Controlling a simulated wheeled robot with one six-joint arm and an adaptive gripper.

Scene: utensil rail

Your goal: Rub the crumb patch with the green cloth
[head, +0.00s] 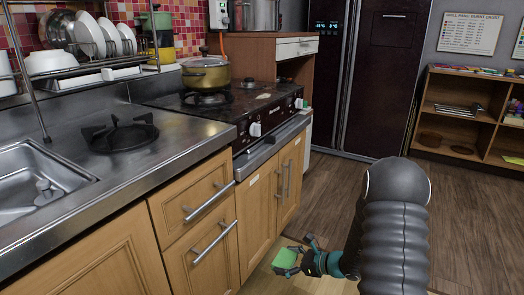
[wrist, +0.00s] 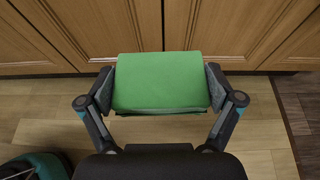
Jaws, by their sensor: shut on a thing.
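The green cloth (wrist: 160,82) is a folded block held between the two fingers of my gripper (wrist: 160,92) in the wrist view. My gripper is shut on it, with one finger pad against each side. In the head view the green cloth (head: 285,259) and my gripper (head: 294,255) are low, in front of the wooden cabinet doors and above the pale floor. I cannot make out a crumb patch in either view.
Wooden cabinets (head: 256,205) with metal handles stand close by. Above them are a steel counter (head: 150,170) with a sink (head: 40,185), and a stove bearing a yellow pot (head: 206,76). A dark fridge (head: 375,75) and low shelf (head: 465,115) stand behind. The wooden floor (head: 345,185) is clear.

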